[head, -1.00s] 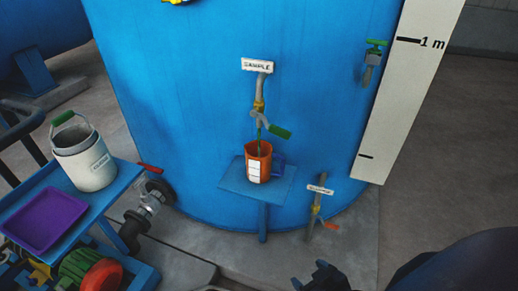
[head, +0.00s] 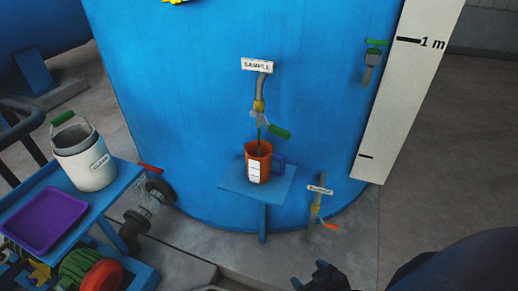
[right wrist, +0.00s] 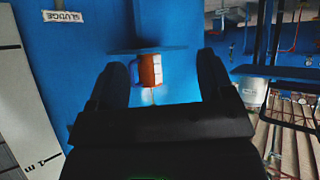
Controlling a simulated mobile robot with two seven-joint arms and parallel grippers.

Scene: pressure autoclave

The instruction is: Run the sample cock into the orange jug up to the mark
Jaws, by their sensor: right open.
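The orange jug (head: 258,162) stands upright on a small blue shelf (head: 235,183) against the tank. It has a white strip with dark marks on its side and a purple-blue handle at right. The sample cock (head: 259,106) hangs above it, with its green lever (head: 280,132) slanting down to the right. A thin dark line runs from the cock into the jug; I cannot tell whether it is liquid or pipe. The level inside is unclear. My right gripper (head: 321,277) is low, apart from the jug. The right wrist view shows it open and empty, the jug (right wrist: 151,70) beyond its fingers.
A sludge cock (head: 316,212) with an orange lever is low at the right of the shelf. A white gauge board (head: 405,85) stands at right. A trolley at left carries a white pail (head: 88,165) and a purple tray (head: 44,221). Pipes and a valve stand beside it.

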